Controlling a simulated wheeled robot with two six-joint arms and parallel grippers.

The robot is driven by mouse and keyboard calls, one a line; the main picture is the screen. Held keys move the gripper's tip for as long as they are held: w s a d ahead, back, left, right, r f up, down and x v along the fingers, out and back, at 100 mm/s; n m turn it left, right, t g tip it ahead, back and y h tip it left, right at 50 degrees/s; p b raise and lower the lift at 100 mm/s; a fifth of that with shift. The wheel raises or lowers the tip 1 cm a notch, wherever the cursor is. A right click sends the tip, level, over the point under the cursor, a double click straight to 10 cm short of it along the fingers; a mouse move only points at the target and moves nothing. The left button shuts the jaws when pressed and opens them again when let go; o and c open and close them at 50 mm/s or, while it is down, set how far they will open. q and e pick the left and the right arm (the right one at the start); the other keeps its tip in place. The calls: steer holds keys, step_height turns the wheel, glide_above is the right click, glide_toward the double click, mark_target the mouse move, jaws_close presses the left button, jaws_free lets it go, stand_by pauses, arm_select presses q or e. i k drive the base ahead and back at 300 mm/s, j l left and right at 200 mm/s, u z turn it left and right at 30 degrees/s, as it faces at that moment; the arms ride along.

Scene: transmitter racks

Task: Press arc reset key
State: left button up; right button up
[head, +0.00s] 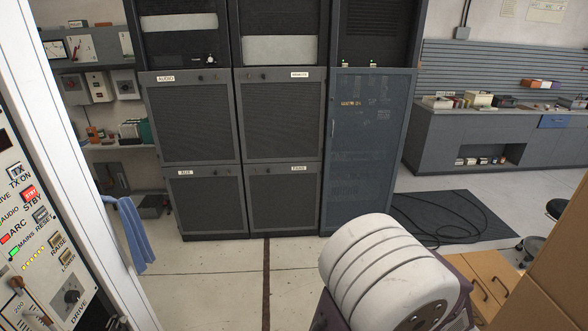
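A light-coloured control panel (50,285) fills the left edge, seen at a steep slant and cut off by the frame. RAISE (56,241) and LOWER (66,257) keys are below. Neither of my grippers is in view.
Dark racks (240,120) stand ahead across open floor (220,275). A blue cloth (133,235) hangs beside the panel. A white ribbed rounded body (395,275) fills the lower right foreground; I cannot tell what it is.

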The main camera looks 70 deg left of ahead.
mark_target(43, 213)
steer(key=k+l+u, duration=0.1)
steer(key=u, duration=4.3)
steer(key=i+j, duration=0.05)
steer(key=j, duration=0.05)
